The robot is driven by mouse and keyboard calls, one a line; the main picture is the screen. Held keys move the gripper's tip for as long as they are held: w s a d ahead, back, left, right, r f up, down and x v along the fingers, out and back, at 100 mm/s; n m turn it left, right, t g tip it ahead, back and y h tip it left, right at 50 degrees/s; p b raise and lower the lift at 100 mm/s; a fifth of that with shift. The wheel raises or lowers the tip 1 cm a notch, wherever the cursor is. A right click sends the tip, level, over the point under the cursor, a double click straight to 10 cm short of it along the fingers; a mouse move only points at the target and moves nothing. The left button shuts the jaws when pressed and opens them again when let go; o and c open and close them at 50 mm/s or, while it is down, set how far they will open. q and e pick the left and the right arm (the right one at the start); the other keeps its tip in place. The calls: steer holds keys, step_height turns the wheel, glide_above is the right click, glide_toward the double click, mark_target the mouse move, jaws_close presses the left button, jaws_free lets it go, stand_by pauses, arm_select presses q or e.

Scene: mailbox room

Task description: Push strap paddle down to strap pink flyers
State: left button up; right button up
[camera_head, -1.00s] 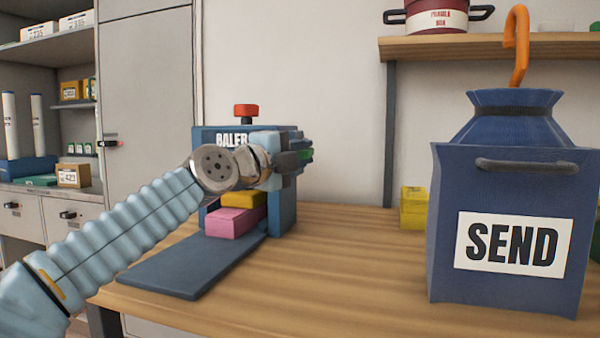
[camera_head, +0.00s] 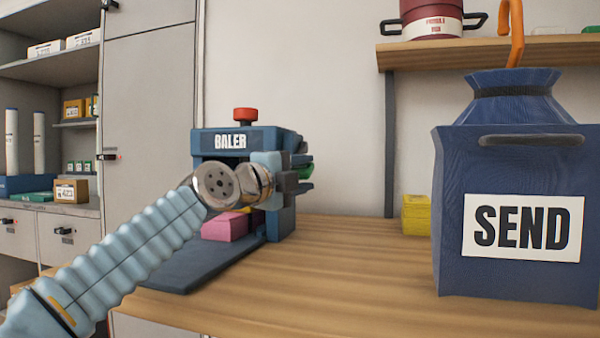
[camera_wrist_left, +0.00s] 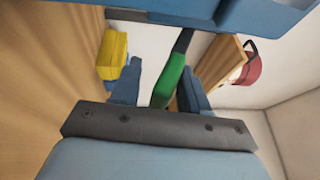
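The blue baler (camera_head: 230,140) with a red knob on top stands on the wooden table. The pink flyers (camera_head: 224,227) lie in its opening as a block, partly hidden by my left arm. The green strap paddle (camera_head: 306,171) sticks out at the baler's right side. My left gripper (camera_head: 302,174) is at that side, level with the paddle. In the left wrist view the green paddle (camera_wrist_left: 169,81) lies between the two spread fingers, with a gap visible on its left. The gripper looks open around it. My right gripper is not in view.
A blue SEND bag (camera_head: 510,190) stands on the right of the table. A yellow block (camera_head: 416,214) sits at the back by the wall. A shelf (camera_head: 480,50) with a red pot is above. The table between baler and bag is clear.

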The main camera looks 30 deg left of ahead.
arm_select(q)
steer(key=s+a+f, duration=0.1)
steer(key=s+a, duration=0.1)
steer(key=s, duration=1.1)
steer(key=shift+s+f+b, duration=0.15)
steer(key=shift+s+b, duration=0.2)
steer(key=shift+b, duration=0.1)
steer(key=shift+a, duration=0.1)
